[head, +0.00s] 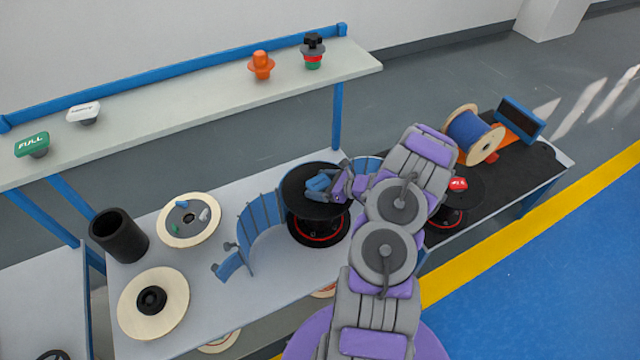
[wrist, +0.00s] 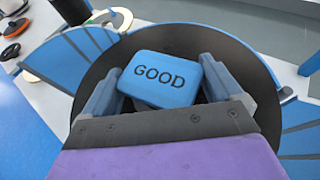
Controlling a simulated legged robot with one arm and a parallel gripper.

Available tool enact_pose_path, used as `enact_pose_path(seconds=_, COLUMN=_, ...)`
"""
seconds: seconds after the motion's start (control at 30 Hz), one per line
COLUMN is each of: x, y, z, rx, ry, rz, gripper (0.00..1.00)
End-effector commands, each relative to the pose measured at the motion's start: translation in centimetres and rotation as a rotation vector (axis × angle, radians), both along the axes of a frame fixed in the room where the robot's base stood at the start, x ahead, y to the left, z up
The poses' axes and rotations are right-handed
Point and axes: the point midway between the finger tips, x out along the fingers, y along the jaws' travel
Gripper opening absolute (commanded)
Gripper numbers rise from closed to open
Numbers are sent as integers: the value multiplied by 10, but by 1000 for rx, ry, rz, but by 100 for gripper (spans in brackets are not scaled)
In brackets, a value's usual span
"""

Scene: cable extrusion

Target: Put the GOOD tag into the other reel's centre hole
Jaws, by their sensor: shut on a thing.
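The blue GOOD tag (wrist: 160,78) sits between the two fingers of my gripper (wrist: 166,92), which is shut on it, its lettering facing the wrist camera. In the head view my gripper (head: 328,186) is over the black top flange of a reel (head: 302,207) wound with dark and red cable. That reel's flange also shows behind the tag in the wrist view (wrist: 130,55). The tag and gripper hide the reel's centre hole. I cannot tell whether the tag touches the reel.
Blue curved guards (head: 257,215) stand around the reel under my gripper. A black cylinder (head: 118,235) and pale reels (head: 153,304) are at the left of the table. A wooden reel of blue cable (head: 473,134) stands at the right. The back shelf (head: 190,105) holds several tags and plugs.

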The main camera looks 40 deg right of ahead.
Motion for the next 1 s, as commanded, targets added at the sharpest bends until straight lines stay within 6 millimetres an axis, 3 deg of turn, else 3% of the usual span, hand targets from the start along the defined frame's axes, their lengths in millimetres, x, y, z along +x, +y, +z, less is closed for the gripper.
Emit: enact_pose_path(seconds=1.0, x=-2, y=3, z=-32, rx=-1, ry=30, rz=8, gripper=63)
